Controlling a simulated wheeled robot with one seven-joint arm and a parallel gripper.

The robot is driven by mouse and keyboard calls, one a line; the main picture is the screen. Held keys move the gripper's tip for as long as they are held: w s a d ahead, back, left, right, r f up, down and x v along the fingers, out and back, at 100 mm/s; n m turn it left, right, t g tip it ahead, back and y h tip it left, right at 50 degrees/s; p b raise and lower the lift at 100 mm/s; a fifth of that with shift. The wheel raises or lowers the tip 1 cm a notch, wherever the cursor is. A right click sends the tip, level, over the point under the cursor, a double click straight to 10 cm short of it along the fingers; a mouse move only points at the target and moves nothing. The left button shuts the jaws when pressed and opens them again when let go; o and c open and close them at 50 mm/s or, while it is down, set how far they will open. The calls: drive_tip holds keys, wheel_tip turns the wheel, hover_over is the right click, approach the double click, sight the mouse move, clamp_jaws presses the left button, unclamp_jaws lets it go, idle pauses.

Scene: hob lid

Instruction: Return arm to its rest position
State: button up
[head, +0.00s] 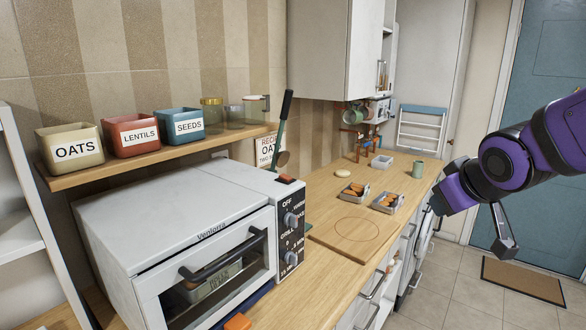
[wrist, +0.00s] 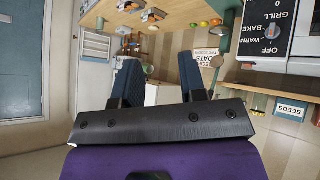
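My purple and black arm (head: 515,160) reaches in from the right edge of the head view. It hangs in the air over the floor, to the right of the counter and apart from it. My gripper (wrist: 157,75) shows in the wrist view with its two dark fingers spread apart. Nothing is between the fingers.
The wooden counter (head: 318,264) bears a white toaster oven (head: 170,215), a round-marked board (head: 352,231) and small trays of food (head: 386,203). A shelf (head: 150,158) holds labelled bins. A blue door (head: 550,85) and mat (head: 523,280) lie at right. Floor (head: 465,280) beside the counter is clear.

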drive_tip(key=s+d+r+m+g, duration=0.1)
drive_tip(key=s+r+m+g, duration=0.1)
drive_tip(key=s, duration=0.7)
drive_tip(key=s+d+r+m+g, duration=0.1)
drive_tip(key=s+r, duration=0.1)
drive_tip(key=s, duration=0.6)
drive_tip(key=shift+s+m+g, duration=0.35)
drive_tip(key=shift+m+g, duration=0.05)
drive_tip(key=shift+o, duration=0.2)
drive_tip(key=shift+w+d, duration=0.1)
